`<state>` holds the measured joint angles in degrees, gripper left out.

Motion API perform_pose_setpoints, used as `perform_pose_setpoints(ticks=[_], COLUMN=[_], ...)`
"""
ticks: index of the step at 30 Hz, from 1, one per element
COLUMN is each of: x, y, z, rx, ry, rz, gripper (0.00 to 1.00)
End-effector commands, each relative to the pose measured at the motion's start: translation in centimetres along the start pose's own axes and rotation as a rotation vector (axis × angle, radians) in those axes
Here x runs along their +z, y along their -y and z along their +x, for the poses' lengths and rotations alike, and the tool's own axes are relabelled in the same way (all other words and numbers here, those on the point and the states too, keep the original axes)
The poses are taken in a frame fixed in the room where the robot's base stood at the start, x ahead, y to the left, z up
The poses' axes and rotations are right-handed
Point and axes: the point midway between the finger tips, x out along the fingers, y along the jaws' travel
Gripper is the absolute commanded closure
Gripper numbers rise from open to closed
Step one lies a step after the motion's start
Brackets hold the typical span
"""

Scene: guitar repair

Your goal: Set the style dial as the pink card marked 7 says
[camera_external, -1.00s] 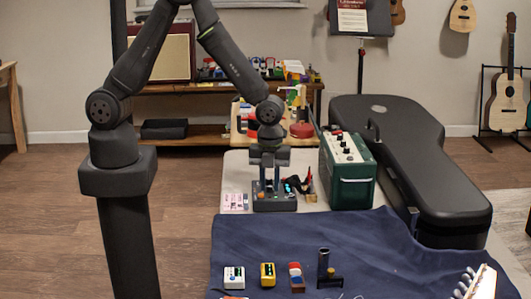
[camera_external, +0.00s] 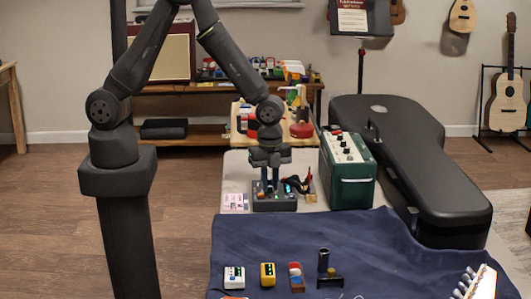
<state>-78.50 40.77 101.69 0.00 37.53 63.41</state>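A dark box with small controls on its top (camera_external: 275,203) stands on the pale table, left of the green amplifier. My gripper (camera_external: 271,190) points straight down over it, with its fingertips at or just above its top. The fingers hide part of the top, and I cannot tell whether they are closed on a dial. A small pale card with pink printing (camera_external: 234,203) lies just left of the box. Its number is too small to read.
The green amplifier (camera_external: 351,186) stands close on the right, with a black guitar case (camera_external: 440,190) beyond it. A dark strap-like item (camera_external: 298,183) lies between box and amplifier. On the blue cloth (camera_external: 370,240) in front are several small objects.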

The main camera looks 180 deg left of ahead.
Motion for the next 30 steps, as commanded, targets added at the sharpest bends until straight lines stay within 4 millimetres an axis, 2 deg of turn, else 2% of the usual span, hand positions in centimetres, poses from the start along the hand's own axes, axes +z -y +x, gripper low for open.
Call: perform_pose_setpoints(ticks=[5, 16, 25, 26, 27, 30], x=[0.00, 0.00, 0.00, 0.00, 0.00, 0.00], y=[0.00, 0.00, -0.01, -0.01, -0.01, -0.01], z=[0.00, 0.00, 0.01, 0.01, 0.01, 0.01], rx=[0.000, 0.000, 0.000, 0.000, 0.000, 0.000], ry=[0.000, 0.000, 0.000, 0.000, 0.000, 0.000], rz=[0.072, 0.471, 0.527, 0.527, 0.526, 0.525], gripper=[0.97, 0.97, 0.97, 0.82, 0.76, 0.76])
